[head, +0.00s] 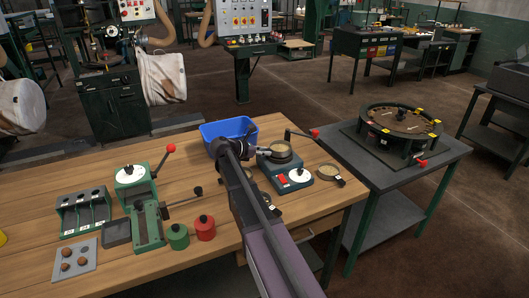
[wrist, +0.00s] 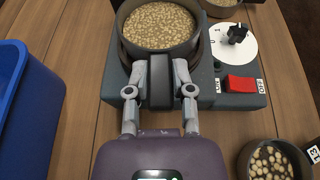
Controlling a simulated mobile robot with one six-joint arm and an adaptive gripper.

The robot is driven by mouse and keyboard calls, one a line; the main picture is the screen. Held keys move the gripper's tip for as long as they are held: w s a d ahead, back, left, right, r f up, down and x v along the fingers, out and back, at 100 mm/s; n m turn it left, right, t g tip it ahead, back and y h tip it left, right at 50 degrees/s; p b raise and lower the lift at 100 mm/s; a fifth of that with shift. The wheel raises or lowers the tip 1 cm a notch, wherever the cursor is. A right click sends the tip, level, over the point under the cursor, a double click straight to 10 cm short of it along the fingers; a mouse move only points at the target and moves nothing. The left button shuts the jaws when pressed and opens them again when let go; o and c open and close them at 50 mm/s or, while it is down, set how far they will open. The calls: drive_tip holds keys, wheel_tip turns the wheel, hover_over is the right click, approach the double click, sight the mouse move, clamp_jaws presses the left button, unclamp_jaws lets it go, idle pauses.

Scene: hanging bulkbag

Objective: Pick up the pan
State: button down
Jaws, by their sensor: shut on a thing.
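The pan (wrist: 160,27) is round and dark-rimmed, full of pale beige grains, with a short dark handle (wrist: 160,88) pointing toward me. It is on or just above a grey-blue unit (wrist: 238,100) with a red switch and a white dial; I cannot tell whether it touches. My gripper (wrist: 162,72) is shut on the handle, one finger on each side. In the head view the pan (head: 281,153) shows at the back right of the wooden table, with my gripper (head: 258,152) at its left side.
A blue bin (head: 229,132) stands close left of the pan, also in the wrist view (wrist: 14,95). A second pan with larger pieces (wrist: 272,160) lies at right. A lever with a red knob (head: 314,133) is behind. Green devices (head: 131,178) and canisters (head: 205,228) stand left.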

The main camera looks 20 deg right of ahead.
wheel_tip(320, 180, up, 2)
drive_tip(key=shift+p, duration=0.7)
drive_tip(key=s+r+p, duration=0.1)
drive_tip(key=s, duration=1.5)
drive_tip(key=shift+a+r+p, duration=0.3)
drive_tip(key=shift+s, duration=0.15)
